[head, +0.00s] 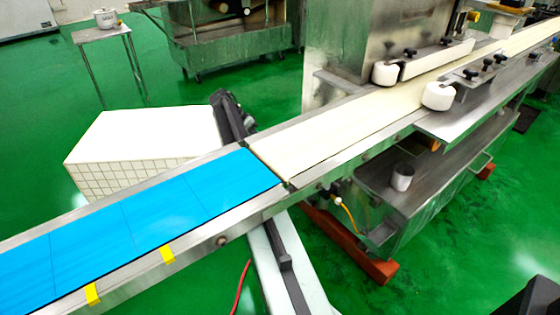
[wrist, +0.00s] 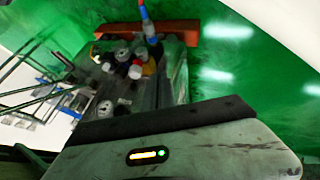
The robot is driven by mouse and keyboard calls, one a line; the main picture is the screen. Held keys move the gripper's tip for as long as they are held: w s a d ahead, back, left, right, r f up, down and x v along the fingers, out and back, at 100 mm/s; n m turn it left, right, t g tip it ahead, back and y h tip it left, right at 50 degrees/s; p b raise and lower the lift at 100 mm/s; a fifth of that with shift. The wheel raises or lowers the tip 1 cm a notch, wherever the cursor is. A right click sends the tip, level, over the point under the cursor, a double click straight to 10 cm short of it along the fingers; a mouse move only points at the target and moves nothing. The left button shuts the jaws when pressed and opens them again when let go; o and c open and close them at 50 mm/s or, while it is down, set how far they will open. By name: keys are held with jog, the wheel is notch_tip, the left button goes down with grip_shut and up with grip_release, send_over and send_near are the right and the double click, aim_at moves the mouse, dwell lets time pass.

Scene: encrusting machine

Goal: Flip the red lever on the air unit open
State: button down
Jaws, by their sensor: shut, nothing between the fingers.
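In the wrist view, a cluster of grey and dark fittings with round caps (wrist: 125,70) looks like the air unit. A small reddish part (wrist: 135,72) sits among the caps; it may be the red lever, but its position is too small to tell. A blue tube (wrist: 147,24) rises from the far side of the cluster. The head view does not show the air unit clearly.
A conveyor with a blue belt (head: 130,225) and a cream belt (head: 340,125) crosses the head view. A white tiled block (head: 140,140) stands behind it. A red foot beam (head: 350,245) lies under the machine, and a red hose (head: 241,288) lies on the green floor.

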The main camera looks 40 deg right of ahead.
jog(key=s+d+f+b, duration=0.5)
jog(key=s+f+b, duration=0.2)
jog(key=s, duration=0.2)
jog(key=shift+s+f, duration=0.2)
jog(key=shift+s, duration=0.15)
jog(key=shift+a, duration=0.1)
